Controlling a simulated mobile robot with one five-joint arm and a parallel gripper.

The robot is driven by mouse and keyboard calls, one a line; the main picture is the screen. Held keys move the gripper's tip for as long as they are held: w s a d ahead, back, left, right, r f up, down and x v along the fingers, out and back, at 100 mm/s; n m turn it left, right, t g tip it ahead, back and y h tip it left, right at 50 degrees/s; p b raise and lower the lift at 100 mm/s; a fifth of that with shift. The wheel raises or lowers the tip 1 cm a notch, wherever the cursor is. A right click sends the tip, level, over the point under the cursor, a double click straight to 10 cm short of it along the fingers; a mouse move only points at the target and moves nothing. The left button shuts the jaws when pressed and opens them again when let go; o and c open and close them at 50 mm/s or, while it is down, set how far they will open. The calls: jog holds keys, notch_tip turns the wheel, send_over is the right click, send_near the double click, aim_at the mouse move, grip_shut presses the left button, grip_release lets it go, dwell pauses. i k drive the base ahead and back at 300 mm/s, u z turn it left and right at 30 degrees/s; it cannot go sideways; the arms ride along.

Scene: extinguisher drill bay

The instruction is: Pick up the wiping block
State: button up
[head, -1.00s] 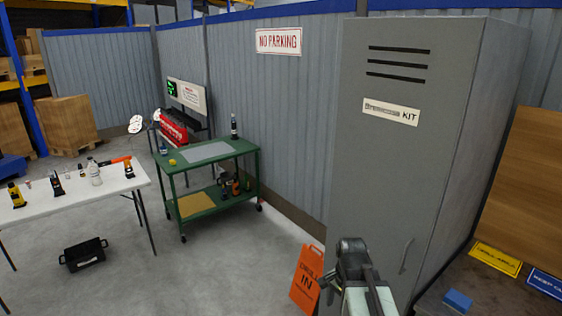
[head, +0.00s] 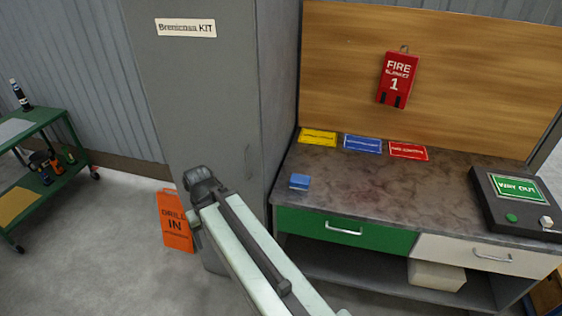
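A small blue block (head: 300,181), which looks like the wiping block, lies on the left part of the dark mottled bench top (head: 380,190), close to its front edge, above the green drawer. Nothing touches it. My arm reaches up from the bottom of the head view to a dark joint left of the block, in front of the grey locker. My gripper's fingers do not show in this view.
The grey locker (head: 215,90) stands left of the bench. An orange drill sign (head: 174,222) is on the floor. Yellow (head: 318,137), blue (head: 362,144) and red (head: 408,151) plates lie behind the block. A dark sign box (head: 500,212) sits at right.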

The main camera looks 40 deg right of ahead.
aim_at(300, 181)
jog(key=u, duration=0.15)
jog(key=k, duration=0.5)
jog(key=i, duration=1.5)
